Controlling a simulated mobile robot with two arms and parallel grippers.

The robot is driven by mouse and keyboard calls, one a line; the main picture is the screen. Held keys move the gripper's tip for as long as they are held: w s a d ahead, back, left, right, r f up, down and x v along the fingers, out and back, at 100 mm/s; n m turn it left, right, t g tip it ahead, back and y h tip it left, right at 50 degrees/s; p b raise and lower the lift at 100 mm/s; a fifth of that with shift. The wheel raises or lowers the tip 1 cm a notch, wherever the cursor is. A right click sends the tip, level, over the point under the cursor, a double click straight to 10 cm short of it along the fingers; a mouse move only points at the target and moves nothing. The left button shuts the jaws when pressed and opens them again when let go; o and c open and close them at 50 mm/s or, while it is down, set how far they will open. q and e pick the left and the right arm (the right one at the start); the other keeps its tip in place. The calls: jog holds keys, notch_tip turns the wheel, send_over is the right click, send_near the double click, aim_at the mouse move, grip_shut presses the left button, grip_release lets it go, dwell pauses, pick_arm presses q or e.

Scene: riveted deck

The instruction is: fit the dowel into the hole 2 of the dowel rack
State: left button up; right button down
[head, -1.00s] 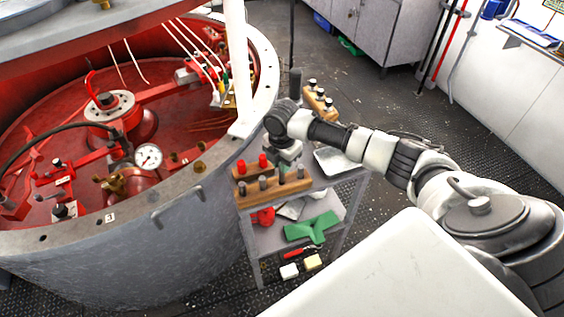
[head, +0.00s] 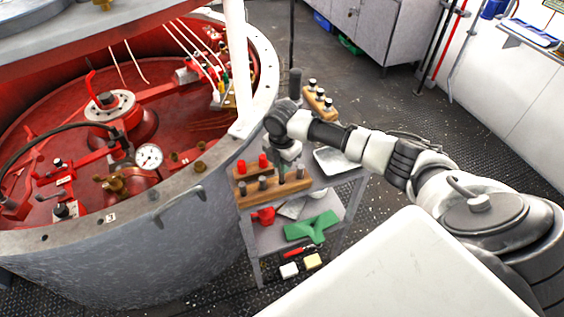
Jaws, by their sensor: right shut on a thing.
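The wooden dowel rack (head: 272,194) stands on the top of a small grey cart. Grey pegs stand in it at the left (head: 242,188), beside that, and at the right end (head: 300,171). My right gripper (head: 282,165) points down over the rack between the middle and right pegs, shut on the dowel (head: 281,178). The dowel is small, upright and partly hidden by the gripper. I cannot tell whether its lower end is in a hole or just above it. My left gripper is not in view.
A block with red pegs (head: 262,161) stands just behind the rack. Another wooden block with several pegs (head: 318,103) is farther back, and a pale tray (head: 338,162) lies to the right. The large round vessel (head: 190,215) is close on the left.

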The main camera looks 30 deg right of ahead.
jog(key=shift+f+b, duration=0.8)
jog(key=shift+f, duration=0.95)
dwell(0.6)
jog(key=c, duration=0.9)
grip_release()
notch_tip(320, 180, up, 11)
jog(key=shift+f+b, duration=0.1)
jog(key=shift+b, duration=0.75)
